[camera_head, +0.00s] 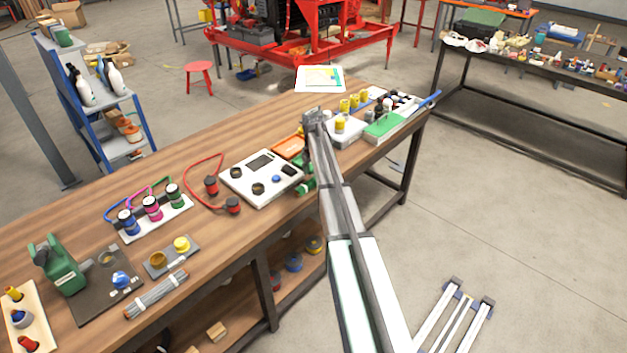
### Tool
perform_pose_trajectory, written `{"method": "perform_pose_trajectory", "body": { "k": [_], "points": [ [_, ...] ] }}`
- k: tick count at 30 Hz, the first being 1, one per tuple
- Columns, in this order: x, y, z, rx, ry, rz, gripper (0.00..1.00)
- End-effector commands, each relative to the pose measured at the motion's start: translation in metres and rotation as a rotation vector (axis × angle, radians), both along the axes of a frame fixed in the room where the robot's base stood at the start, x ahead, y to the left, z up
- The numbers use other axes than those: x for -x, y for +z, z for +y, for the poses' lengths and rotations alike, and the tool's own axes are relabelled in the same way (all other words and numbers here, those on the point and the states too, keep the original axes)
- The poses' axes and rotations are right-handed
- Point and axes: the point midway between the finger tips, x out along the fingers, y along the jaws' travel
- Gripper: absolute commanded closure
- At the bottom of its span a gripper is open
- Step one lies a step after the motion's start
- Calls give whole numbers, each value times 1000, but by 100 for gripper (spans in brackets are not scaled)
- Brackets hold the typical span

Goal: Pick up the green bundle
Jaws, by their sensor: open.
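Green pieces (304,187), which look like the green bundle, lie on the wooden bench just right of the white panel. My arm crosses in front of them and hides their right part, so their full shape cannot be told. My arm reaches up from the bottom of the view over the bench. Its grey far end, with my gripper (313,118), is above the bench beyond the green pieces and apart from them in the picture. My gripper is open and holds nothing that I can see; its fingers are small and unclear.
A white panel (262,178) and an orange tray (289,147) lie left of my arm. A grey tray with a yellow piece (340,125) and a green-topped box (382,126) stand to its right. A grey rod bundle (156,295) lies at the near left.

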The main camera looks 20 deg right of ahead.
Motion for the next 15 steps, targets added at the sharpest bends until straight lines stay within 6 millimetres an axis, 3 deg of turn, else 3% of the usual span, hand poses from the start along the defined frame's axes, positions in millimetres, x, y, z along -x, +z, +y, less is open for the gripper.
{"method": "perform_pose_trajectory", "body": {
  "k": [6,14,15],
  "points": [
    [1,-24,-1,-1,0,1,35],
    [0,-28,-1,0,0,0,35],
    [1,-28,-1,0,0,0,50]
  ]
}}
